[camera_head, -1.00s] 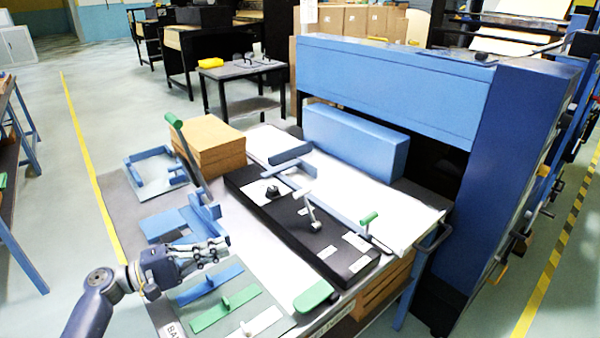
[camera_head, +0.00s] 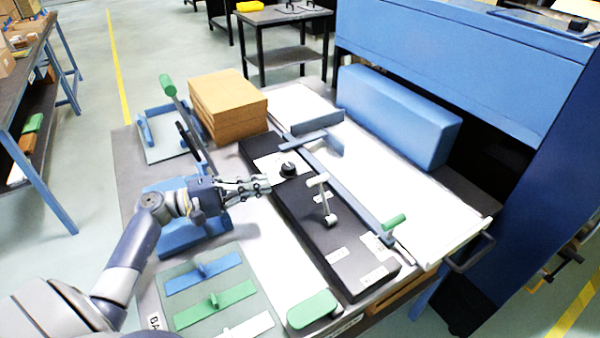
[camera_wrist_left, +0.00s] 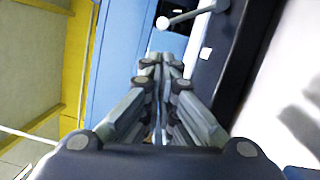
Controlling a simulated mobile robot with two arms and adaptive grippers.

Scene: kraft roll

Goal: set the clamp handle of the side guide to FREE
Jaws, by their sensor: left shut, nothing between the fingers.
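A black panel (camera_head: 312,232) lies along the bench, with a grey lever handle (camera_head: 322,192) standing up from it, its bar end at the top. I take this lever for the clamp handle; it also seems to show in the wrist view as a pale rod with a round end (camera_wrist_left: 163,22). White labels (camera_head: 338,256) lie near its base, too small to read. A blue side guide rail (camera_head: 345,192) with a green grip (camera_head: 395,222) runs beside the panel. My left gripper (camera_head: 266,184) is shut and empty, left of the lever and apart from it.
A black knob (camera_head: 288,169) on the panel is close to my left fingertips. A tall green-tipped lever (camera_head: 167,85) and stacked brown boards (camera_head: 228,105) stand behind my left arm. A blue block (camera_head: 398,118) lies beyond the white sheet (camera_head: 385,160). Green and blue pieces lie in front.

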